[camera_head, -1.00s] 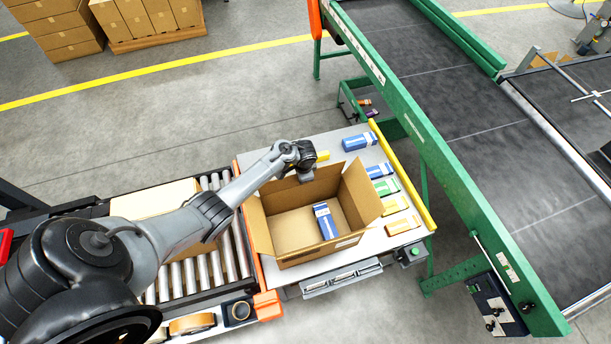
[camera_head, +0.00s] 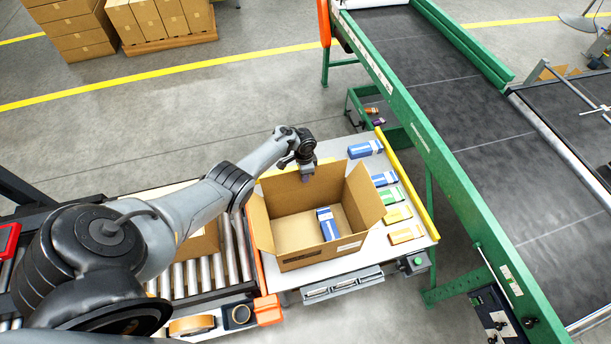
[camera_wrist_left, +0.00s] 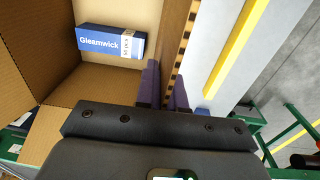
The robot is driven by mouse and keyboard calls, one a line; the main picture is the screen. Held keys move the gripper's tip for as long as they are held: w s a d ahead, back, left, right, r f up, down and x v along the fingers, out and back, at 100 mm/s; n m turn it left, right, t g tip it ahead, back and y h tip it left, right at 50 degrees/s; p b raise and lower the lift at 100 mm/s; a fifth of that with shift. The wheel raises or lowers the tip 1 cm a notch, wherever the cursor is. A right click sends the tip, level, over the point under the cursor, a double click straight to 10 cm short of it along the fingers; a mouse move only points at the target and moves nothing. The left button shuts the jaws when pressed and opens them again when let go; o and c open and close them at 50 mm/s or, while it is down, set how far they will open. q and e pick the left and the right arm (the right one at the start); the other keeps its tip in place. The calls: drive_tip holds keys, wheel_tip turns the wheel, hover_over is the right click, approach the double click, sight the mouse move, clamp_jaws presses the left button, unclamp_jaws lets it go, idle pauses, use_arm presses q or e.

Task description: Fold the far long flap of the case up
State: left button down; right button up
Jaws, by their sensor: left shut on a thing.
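The open cardboard case (camera_head: 295,262) stands on the grey packing table. One blue-and-white carton (camera_head: 327,224) lies inside it; in the left wrist view it reads "Gleamwick" (camera_wrist_left: 110,42). The far long flap (camera_head: 283,188) stands up along the case's far side, roughly in line with the wall below. My left gripper (camera_head: 307,176) is at its top edge, near the middle. In the left wrist view the fingers (camera_wrist_left: 166,90) sit on either side of the cardboard edge, shut on it. The left and right short flaps also stand up. My right gripper is not in view.
Several small cartons (camera_head: 388,197) lie right of the case, beside a yellow rail (camera_head: 408,185). A green-framed conveyor (camera_head: 440,170) runs beyond them. A roller conveyor (camera_head: 215,267) lies left. Tape rolls (camera_head: 192,325) sit at the front. The floor behind the table is clear.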

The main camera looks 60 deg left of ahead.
use_arm(q)
drive_tip(key=shift+s+f, duration=0.2)
idle(0.6)
drive_tip(key=c, duration=1.3)
unclamp_jaws()
drive_tip(key=shift+d, duration=0.1)
drive_tip(key=shift+c, duration=0.2)
drive_tip(key=shift+w+r, duration=0.1)
drive_tip(key=shift+r, duration=0.05)
drive_tip(key=r+p, duration=0.1)
drive_tip(key=r, duration=0.2)
drive_tip(key=r+p, duration=0.1)
drive_tip(key=r, duration=0.2)
drive_tip(key=r+p, duration=0.2)
drive_tip(key=r, duration=0.1)
drive_tip(key=shift+w+a, duration=0.1)
drive_tip(key=shift+a, duration=0.2)
drive_tip(key=shift+r, duration=0.8)
